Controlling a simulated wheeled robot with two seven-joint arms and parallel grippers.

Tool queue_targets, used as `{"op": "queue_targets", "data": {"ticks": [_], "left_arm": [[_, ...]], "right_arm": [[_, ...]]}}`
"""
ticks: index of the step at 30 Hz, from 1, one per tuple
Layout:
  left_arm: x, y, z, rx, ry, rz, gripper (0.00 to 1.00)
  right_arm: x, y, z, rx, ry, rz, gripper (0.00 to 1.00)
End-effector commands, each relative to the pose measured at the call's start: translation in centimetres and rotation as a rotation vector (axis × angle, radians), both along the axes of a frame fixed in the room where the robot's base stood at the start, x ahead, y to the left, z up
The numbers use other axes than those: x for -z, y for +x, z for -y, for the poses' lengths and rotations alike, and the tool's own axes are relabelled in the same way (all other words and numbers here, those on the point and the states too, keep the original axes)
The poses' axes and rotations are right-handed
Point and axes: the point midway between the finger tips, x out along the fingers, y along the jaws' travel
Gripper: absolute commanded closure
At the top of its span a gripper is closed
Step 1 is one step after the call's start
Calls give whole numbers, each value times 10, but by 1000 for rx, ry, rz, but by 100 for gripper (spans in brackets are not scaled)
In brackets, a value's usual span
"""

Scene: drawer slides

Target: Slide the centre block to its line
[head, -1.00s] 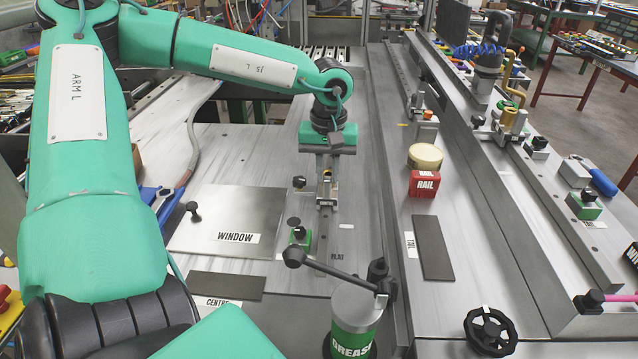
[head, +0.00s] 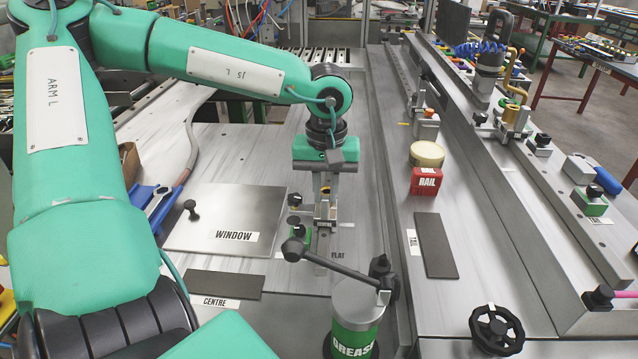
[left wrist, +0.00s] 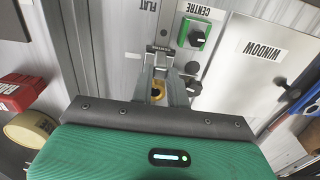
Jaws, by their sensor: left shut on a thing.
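My left gripper (head: 326,214) points down over the narrow rail (head: 322,255) marked FLAT. Its fingers are shut on the small metal centre block (left wrist: 158,68), which sits on that rail. The fingers hide much of the block in the head view. In the left wrist view, the gripper (left wrist: 166,80) has a brass-coloured ring between its fingers. A green-based black knob (left wrist: 195,36), beside a CENTRE label (left wrist: 205,12), stands close beside the block. I cannot make out the target line. My right gripper is not in view.
A WINDOW plate (head: 228,218) with a black knob lies left of the rail. A grease canister (head: 355,318) with a long black lever (head: 335,265) stands near the rail's front end. A red RAIL block (head: 426,181) and a cream roll (head: 427,155) are right.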

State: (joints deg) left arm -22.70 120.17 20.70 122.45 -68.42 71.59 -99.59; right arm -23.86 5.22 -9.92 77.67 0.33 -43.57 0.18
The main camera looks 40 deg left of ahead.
Motion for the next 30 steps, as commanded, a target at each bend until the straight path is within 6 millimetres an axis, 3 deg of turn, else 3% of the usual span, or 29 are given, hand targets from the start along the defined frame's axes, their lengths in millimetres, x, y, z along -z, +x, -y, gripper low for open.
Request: {"op": "queue_targets", "data": {"ticks": [2, 3, 5, 16, 30], "left_arm": [[1, -4, 4, 2, -1, 1, 100], [0, -5, 4, 0, -1, -1, 80], [0, -4, 3, 0, -1, -1, 68], [-5, -4, 3, 0, 0, 0, 67], [-58, -4, 3, 0, 1, 1, 67]], "right_arm": [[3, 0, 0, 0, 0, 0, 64], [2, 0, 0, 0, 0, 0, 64], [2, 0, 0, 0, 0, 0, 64], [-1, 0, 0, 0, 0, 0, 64], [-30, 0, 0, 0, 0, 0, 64]]}}
